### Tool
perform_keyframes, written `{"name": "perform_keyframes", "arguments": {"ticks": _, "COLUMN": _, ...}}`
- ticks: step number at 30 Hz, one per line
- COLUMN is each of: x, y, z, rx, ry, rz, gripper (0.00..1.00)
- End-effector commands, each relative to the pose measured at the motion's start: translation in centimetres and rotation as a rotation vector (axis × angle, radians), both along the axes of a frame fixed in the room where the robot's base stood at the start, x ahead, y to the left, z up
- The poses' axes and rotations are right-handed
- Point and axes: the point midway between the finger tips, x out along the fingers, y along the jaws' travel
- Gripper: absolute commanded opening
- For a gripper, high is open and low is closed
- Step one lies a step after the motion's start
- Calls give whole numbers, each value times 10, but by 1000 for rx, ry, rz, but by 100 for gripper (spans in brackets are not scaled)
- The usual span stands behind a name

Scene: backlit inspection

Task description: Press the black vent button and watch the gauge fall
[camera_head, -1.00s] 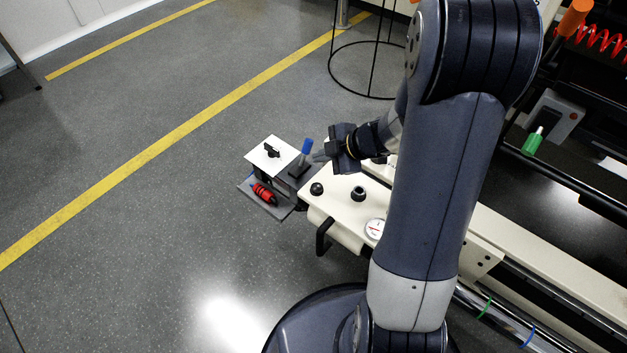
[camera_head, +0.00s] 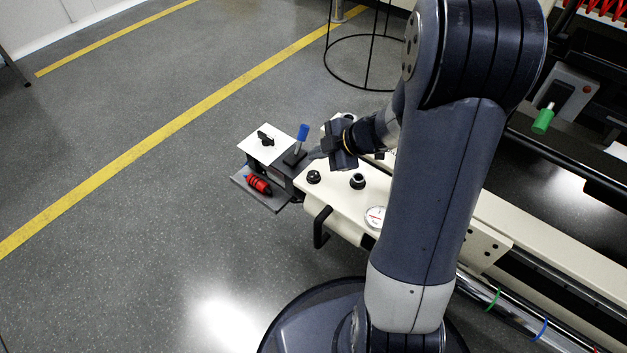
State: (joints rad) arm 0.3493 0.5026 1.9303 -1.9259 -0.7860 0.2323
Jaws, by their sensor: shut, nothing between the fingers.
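A cream panel (camera_head: 335,200) holds two round black controls. One is a low black button (camera_head: 314,177) near its left end, and the other is a taller black knob (camera_head: 357,181) to the right. I cannot read any label that tells which is the vent. A round white gauge (camera_head: 375,217) with a red mark sits at the panel's front, partly covered by my arm; its reading is too small to make out. My gripper (camera_head: 314,155) is shut and empty, pointing left, just behind and above the left black button, apart from it in the picture.
A small stand with a white top plate (camera_head: 255,150), a blue-handled lever (camera_head: 302,132) and a red cylinder (camera_head: 258,184) is left of the panel. A black handle (camera_head: 320,228) juts from the panel's front. Open floor lies left.

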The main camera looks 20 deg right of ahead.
Motion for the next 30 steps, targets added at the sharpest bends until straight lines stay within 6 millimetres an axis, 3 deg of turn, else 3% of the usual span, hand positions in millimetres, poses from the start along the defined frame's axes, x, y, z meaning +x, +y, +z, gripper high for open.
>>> {"name": "perform_keyframes", "arguments": {"ticks": 1, "x": 0, "y": 0, "z": -11, "rx": -1, "ry": -2, "rz": 1, "gripper": 0}}
{"name": "perform_keyframes", "arguments": {"ticks": 12, "x": 0, "y": 0, "z": -42, "rx": -1, "ry": 1, "rz": 0, "gripper": 0}}
{"name": "perform_keyframes", "arguments": {"ticks": 30, "x": 0, "y": 0, "z": -43, "rx": -1, "ry": 0, "rz": -1, "gripper": 0}}
